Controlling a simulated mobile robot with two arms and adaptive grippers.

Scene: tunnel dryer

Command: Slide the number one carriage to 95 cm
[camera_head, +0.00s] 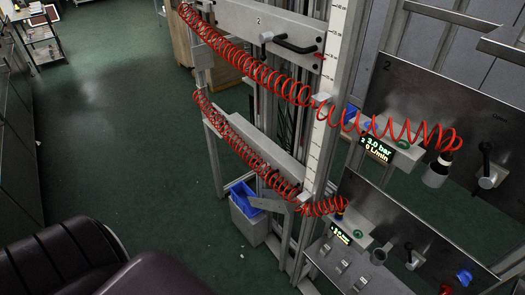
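Two horizontal carriages show on an upright metal frame. The upper carriage (225,18) bears the number 2 and has a black handle (292,45). The lower carriage (238,125) shows no readable number; red coiled hose partly covers it. A pale vertical scale (325,110) with small marks runs along the post beside both. Its figures are too small to read. Neither of my grippers is in view.
Red coiled hoses (395,127) stretch from the carriages to the panels at right. The upper display (378,148) reads 3.0 bar, 0 L/min; a lower display (341,233) is unreadable. A grey bin (247,226) with blue contents stands below. Green floor (110,120) is clear at left.

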